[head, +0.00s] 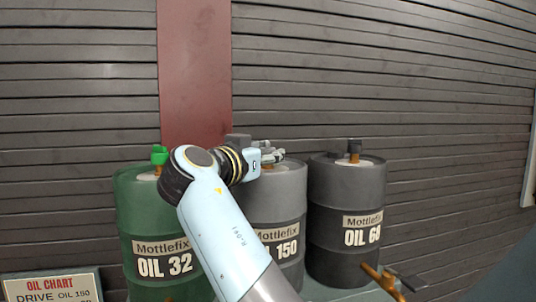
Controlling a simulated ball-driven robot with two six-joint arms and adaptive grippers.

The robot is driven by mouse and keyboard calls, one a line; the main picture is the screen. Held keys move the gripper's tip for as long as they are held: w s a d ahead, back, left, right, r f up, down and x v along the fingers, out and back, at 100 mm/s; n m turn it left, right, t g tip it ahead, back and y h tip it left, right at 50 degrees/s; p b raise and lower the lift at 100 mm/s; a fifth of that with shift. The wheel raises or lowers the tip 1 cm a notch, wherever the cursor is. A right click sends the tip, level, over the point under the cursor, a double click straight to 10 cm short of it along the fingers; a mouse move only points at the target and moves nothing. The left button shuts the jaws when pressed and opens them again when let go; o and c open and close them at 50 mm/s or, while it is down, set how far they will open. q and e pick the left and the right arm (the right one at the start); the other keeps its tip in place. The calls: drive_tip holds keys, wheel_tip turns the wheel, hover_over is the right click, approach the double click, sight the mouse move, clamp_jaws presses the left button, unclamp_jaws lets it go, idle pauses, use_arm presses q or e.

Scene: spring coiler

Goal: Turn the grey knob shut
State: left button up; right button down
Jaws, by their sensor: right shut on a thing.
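The grey drum marked OIL 150 (285,205) stands in the middle of a row of three. My right arm reaches up across its left side, and my right gripper (273,156) is at the top of this drum. The fingers are shut on the grey knob there. The knob is mostly hidden by the fingers and wrist, so I cannot tell how far it is turned. My left gripper is not in view.
A green drum marked OIL 32 (140,220) with a green knob (159,155) stands left. A dark drum (335,195) with a dark knob (354,146) stands right. A brass tap (381,277) juts out at lower right. An oil chart sign (50,287) is at lower left.

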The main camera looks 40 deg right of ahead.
drive_tip(key=shift+f+n+t, duration=0.15)
drive_tip(key=shift+n+t, duration=0.15)
idle(0.5)
drive_tip(key=shift+n+t+y+b, duration=0.4)
drive_tip(key=shift+n+t, duration=0.1)
drive_tip(key=shift+t, duration=0.6)
drive_tip(key=shift+n+t+y+b, duration=0.3)
drive_tip(key=shift+n+t+y, duration=0.5)
drive_tip(key=shift+n+t, duration=0.3)
drive_tip(key=n+t+y, duration=0.3)
drive_tip(key=t+y, duration=0.1)
drive_tip(key=shift+n, duration=0.3)
drive_tip(key=shift+n+t+y+p, duration=0.4)
drive_tip(key=shift+n+t+y, duration=0.45)
drive_tip(key=shift+y, duration=0.45)
drive_tip(key=shift+n+t+y+p, duration=0.4)
drive_tip(key=shift+n+t+y, duration=0.15)
drive_tip(key=shift+n+y, duration=0.65)
drive_tip(key=shift+y, duration=0.4)
